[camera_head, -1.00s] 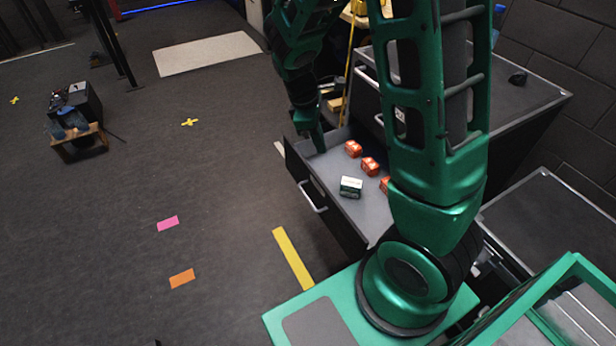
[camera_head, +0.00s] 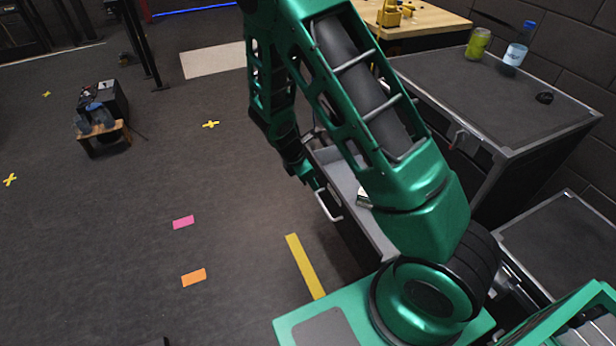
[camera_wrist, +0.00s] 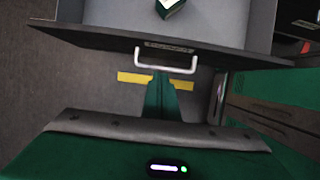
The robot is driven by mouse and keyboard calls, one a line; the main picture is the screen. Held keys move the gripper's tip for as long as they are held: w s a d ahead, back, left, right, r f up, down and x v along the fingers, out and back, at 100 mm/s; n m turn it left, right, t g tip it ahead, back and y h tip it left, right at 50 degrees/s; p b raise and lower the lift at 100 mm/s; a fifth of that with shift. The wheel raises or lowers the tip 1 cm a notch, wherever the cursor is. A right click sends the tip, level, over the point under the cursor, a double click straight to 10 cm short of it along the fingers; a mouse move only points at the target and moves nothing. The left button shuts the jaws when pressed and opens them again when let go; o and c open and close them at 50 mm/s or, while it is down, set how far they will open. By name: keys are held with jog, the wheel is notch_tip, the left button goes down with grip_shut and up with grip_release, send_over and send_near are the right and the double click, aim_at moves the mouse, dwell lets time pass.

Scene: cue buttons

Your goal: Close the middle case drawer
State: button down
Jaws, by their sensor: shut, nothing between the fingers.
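The case drawer (camera_head: 338,168) is pulled out of the dark case (camera_head: 505,100), and my arm hides part of it. Its bar handle (camera_head: 328,211) is on the outer front face. In the wrist view, the drawer front (camera_wrist: 105,38) runs across the picture with the pale handle (camera_wrist: 165,69) on it. My gripper (camera_head: 317,185) is shut and empty, outside the drawer close to the handle. In the wrist view its green fingertips (camera_wrist: 160,75) show just by the handle; I cannot tell whether they touch it. A dark green and white box (camera_wrist: 169,7) lies inside the drawer.
A green can (camera_head: 478,43) and a bottle (camera_head: 517,50) stand on the case top, with a dark small object (camera_head: 544,98). A wooden table (camera_head: 425,22) is behind. The floor left of the drawer is open, with a yellow strip (camera_head: 305,266).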

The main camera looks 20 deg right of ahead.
aim_at(327, 184)
jog(key=d+f, duration=0.3)
jog(key=shift+d, duration=1.1)
jog(key=shift+d, duration=0.1)
